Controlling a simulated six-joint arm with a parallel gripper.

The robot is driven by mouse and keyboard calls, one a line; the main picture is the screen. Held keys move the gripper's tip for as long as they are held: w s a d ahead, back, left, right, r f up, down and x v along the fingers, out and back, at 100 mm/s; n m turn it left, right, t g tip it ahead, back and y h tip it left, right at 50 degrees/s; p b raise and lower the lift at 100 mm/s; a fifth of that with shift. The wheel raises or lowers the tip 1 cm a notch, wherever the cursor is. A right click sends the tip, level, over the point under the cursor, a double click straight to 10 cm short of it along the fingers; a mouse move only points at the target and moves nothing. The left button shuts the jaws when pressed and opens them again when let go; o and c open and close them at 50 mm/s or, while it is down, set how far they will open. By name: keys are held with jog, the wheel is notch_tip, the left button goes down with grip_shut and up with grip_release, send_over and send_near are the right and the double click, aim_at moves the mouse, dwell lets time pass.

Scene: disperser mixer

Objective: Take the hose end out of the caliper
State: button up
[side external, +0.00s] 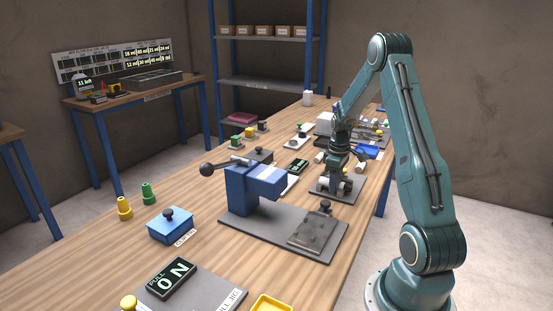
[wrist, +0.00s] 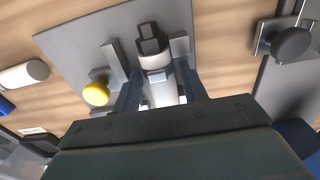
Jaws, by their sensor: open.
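What looks like the hose end (wrist: 153,61), a white collar with a dark angular tip, stands between two upright grey jaws on a grey plate (wrist: 80,45) in the wrist view. I take this fixture to be the caliper; a yellow knob (wrist: 96,94) is on its left. My gripper (wrist: 158,82) is open, with one finger on each side of the hose end's near part. I cannot tell whether the fingers touch it. In the side view my gripper (side external: 338,178) is low over a small grey plate (side external: 322,188), and mostly hides the hose end.
A blue vise-like block (side external: 245,190) on a grey base stands close in front of my gripper. A dark-knobbed fixture (wrist: 290,44) is at right in the wrist view. A blue box (side external: 170,227) and a dark PULL ON sign (side external: 172,278) are nearer. Bare wood shows at the table's left.

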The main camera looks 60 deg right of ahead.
jog(key=shift+c, duration=0.2)
jog(key=c, duration=0.8)
jog(key=shift+o, duration=0.2)
jog(key=shift+r, duration=0.1)
notch_tip(320, 180, up, 20)
dwell(0.7)
